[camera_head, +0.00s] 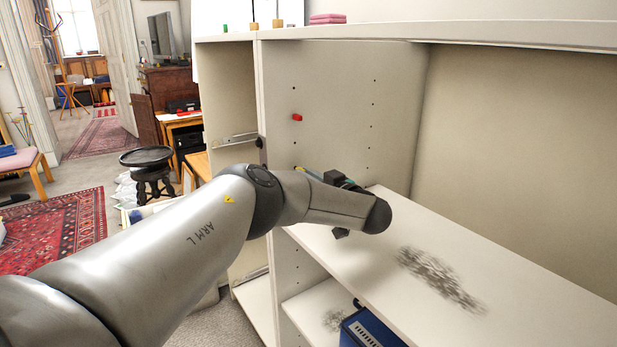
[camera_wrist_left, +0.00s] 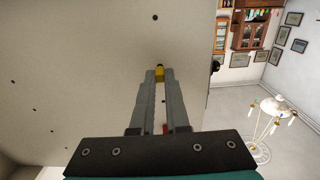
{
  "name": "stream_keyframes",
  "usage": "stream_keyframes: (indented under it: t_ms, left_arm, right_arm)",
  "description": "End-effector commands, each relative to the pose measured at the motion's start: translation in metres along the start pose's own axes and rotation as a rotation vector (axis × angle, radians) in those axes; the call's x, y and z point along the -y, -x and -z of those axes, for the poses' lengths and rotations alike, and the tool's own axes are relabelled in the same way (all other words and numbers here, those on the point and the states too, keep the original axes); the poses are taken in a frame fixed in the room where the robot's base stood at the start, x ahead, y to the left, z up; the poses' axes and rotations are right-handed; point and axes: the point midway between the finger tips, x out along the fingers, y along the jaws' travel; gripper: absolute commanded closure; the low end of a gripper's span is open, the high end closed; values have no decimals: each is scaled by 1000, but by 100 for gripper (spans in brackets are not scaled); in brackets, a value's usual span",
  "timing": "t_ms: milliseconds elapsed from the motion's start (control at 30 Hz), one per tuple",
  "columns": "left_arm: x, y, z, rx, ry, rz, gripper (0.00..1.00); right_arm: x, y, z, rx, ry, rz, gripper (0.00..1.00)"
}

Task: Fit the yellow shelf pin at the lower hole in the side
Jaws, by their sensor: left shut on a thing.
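The yellow shelf pin (camera_wrist_left: 160,73) is held between the fingertips of my left gripper (camera_wrist_left: 160,77), at the pale side panel (camera_wrist_left: 95,50). A dark spot shows right at the pin's end; I cannot tell whether the pin touches the panel or enters a hole. In the head view my left gripper (camera_head: 305,170) is partly hidden behind my wrist, close to the side panel (camera_head: 330,95), and the pin cannot be made out. A red pin (camera_head: 297,117) sits in the panel higher up. My right gripper is not in view.
A white shelf board (camera_head: 520,290) with dark smudges lies below my wrist. A blue box (camera_head: 370,328) stands under it. Small blocks (camera_head: 253,26) and a folded pink cloth (camera_head: 327,18) lie on the unit's top. A metal bracket (camera_head: 235,140) sticks out at the left compartment.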

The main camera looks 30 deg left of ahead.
Motion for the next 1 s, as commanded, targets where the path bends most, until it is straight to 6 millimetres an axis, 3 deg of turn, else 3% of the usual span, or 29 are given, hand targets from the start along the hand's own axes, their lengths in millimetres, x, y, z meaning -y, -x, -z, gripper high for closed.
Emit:
stream_keyframes:
  t_ms: [667,700,1000]
  left_arm:
    - [0,-14,0,0,0,0,100]
    - [0,-14,0,0,0,0,84]
    - [0,-13,0,0,0,0,52]
  right_arm:
    - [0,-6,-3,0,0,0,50]
    - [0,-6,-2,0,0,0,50]
    - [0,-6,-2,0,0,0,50]
